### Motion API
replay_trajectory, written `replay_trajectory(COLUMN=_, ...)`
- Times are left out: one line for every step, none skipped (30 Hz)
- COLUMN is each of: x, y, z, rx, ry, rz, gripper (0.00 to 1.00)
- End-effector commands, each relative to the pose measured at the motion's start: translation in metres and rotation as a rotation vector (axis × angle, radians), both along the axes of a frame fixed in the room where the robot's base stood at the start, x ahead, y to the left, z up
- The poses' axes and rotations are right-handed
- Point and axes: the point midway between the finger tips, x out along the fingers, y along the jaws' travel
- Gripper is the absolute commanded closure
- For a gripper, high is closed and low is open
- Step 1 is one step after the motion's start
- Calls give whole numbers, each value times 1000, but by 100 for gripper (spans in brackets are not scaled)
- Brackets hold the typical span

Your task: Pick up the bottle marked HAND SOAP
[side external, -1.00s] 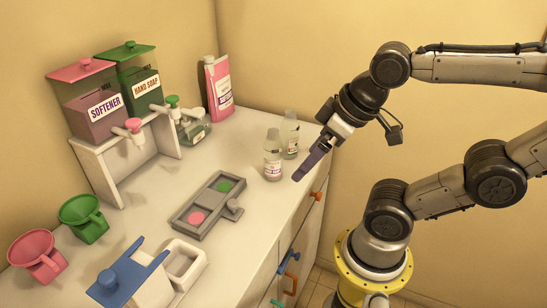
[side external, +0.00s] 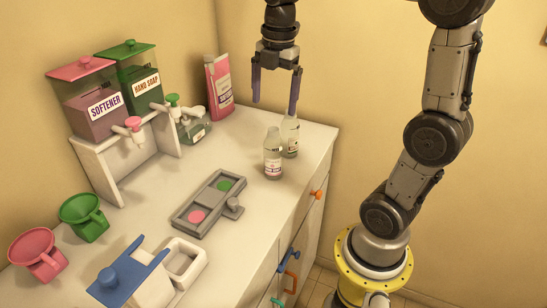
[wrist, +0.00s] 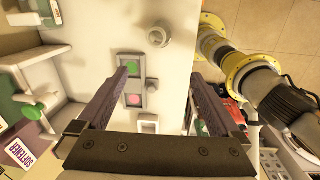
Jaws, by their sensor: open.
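Two small clear bottles stand upright near the counter's right side: a front bottle (side external: 273,158) with a pinkish label and a rear bottle (side external: 291,146), partly hidden by the front one. Their labels are too small to read. A green-lidded dispenser (side external: 143,97) at the back left is marked HAND SOAP. My gripper (side external: 275,106) points down, open and empty. Its fingers are above the bottles in the side view, the right fingertip overlapping the rear bottle's top. In the wrist view a bottle top (wrist: 160,34) shows beyond my open fingers (wrist: 161,74).
A pink-lidded SOFTENER dispenser (side external: 92,108), a squat greenish bottle (side external: 195,129) and a pink pack (side external: 219,88) stand at the back. A grey tray (side external: 190,222) with pink and green discs lies mid-counter. Pink (side external: 38,262) and green (side external: 84,218) funnels sit front left.

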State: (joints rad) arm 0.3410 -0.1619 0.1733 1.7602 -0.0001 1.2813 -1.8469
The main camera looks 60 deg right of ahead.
Motion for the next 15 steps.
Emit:
replay_trajectory(x=7, y=-13, z=-8, rx=10, ry=28, rz=-31, gripper=0)
replay_trajectory(x=10, y=-20, z=-12, rx=14, ry=38, rz=-46, gripper=0)
replay_trajectory(x=12, y=-26, z=-18, rx=21, ry=52, rz=-64, gripper=0)
replay_trajectory(x=12, y=-30, z=-21, rx=24, ry=61, rz=-74, gripper=0)
replay_trajectory(x=12, y=-33, z=-25, rx=29, ry=71, rz=-84, gripper=0)
replay_trajectory(x=11, y=-37, z=-29, rx=33, ry=81, rz=-94, gripper=0)
replay_trajectory(x=10, y=-38, z=-32, rx=35, ry=86, rz=-99, gripper=0)
replay_trajectory(x=10, y=-39, z=-33, rx=35, ry=85, rz=-103, gripper=0)
replay_trajectory(x=9, y=-40, z=-37, rx=37, ry=87, rz=-106, gripper=0)
replay_trajectory(x=9, y=-40, z=-40, rx=37, ry=87, rz=-106, gripper=0)
replay_trajectory(x=9, y=-40, z=-45, rx=36, ry=87, rz=-106, gripper=0)
replay_trajectory(x=9, y=-39, z=-52, rx=37, ry=88, rz=-105, gripper=0)
replay_trajectory(x=8, y=-39, z=-57, rx=37, ry=88, rz=-105, gripper=0)
replay_trajectory(x=8, y=-39, z=-63, rx=37, ry=87, rz=-105, gripper=0)
replay_trajectory(x=9, y=-39, z=-72, rx=37, ry=89, rz=-105, gripper=0)
